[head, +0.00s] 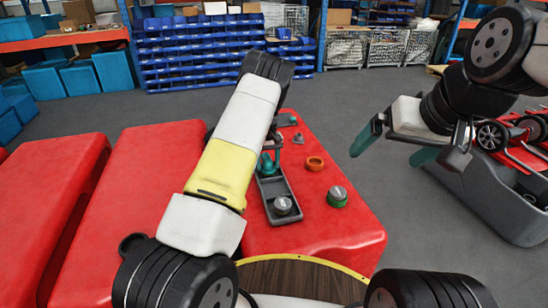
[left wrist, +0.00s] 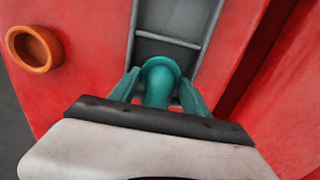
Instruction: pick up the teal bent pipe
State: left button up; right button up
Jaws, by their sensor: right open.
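The teal bent pipe (left wrist: 158,85) stands at the end of a grey tray (left wrist: 172,22) on a red tank, between the two teal fingers of my left gripper (left wrist: 160,88). The fingers are close on either side of it; I cannot tell whether they press on it. In the head view the pipe (head: 267,164) is partly hidden by my left arm, and it is over the tray (head: 270,186). My right gripper (head: 396,148) is open and empty, off to the right above the floor.
A grey knob (head: 283,205) sits in the tray's near end. A grey cart (head: 500,200) stands right.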

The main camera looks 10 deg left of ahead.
pick_arm(q)
jog(key=c, duration=0.7)
jog(key=shift+r, duration=0.1)
jog(key=shift+c, duration=0.2)
